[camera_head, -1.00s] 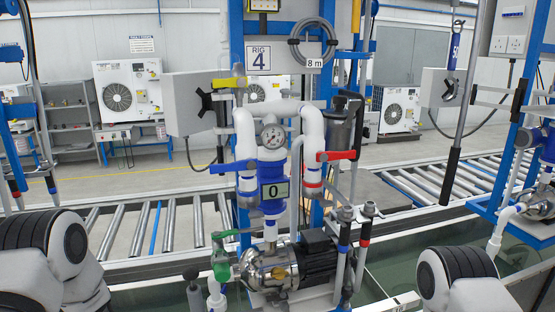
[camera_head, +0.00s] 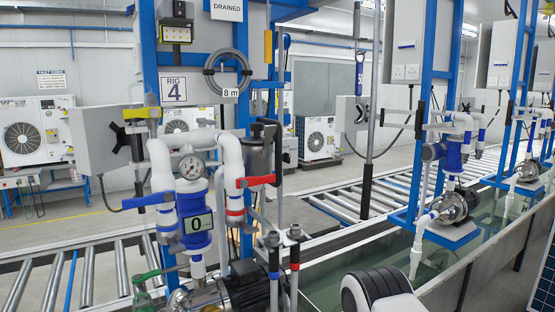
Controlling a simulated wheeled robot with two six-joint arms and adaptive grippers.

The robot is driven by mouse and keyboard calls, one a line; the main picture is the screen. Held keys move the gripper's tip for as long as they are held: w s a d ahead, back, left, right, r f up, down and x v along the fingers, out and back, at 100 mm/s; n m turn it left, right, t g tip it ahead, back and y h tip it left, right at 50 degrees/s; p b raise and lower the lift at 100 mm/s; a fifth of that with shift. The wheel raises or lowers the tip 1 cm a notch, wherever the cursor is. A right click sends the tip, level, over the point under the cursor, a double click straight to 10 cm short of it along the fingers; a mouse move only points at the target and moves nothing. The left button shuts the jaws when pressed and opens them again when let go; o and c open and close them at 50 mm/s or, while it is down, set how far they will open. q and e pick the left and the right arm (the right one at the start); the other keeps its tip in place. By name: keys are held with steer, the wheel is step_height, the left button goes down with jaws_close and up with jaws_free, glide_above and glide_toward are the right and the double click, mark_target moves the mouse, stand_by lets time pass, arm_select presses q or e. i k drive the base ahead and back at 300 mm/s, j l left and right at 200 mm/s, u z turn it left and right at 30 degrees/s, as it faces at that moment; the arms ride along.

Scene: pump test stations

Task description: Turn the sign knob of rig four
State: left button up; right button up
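Rig four stands left of centre, marked by its RIG 4 plate (camera_head: 174,90). A sign reading DRAINED (camera_head: 226,9) shows at the top edge, partly cut off; no knob is clear on it. A black cross-shaped knob (camera_head: 120,137) sits on the side of the rig's grey box (camera_head: 95,140). I cannot tell whether this is the sign knob. My grippers are both out of view; only a white and black part of my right arm shows at the bottom, apart from the rig.
The rig has a blue-handled valve (camera_head: 147,201), a red-handled valve (camera_head: 256,181), a gauge (camera_head: 191,167) and a hose coil (camera_head: 227,72). A roller conveyor (camera_head: 100,270) runs behind. Other rigs stand right, along a water trough (camera_head: 440,262).

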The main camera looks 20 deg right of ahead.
mark_target(286, 157)
steer(key=i+l+u, duration=0.1)
steer(key=l, duration=0.35)
steer(key=i+l+u, duration=0.15)
steer(key=l, duration=0.35)
steer(key=i+l+u, duration=0.1)
steer(key=l, duration=0.35)
steer(key=i+l+u, duration=0.1)
steer(key=l, duration=0.4)
steer(key=i+l+u, duration=0.15)
steer(key=l, duration=0.35)
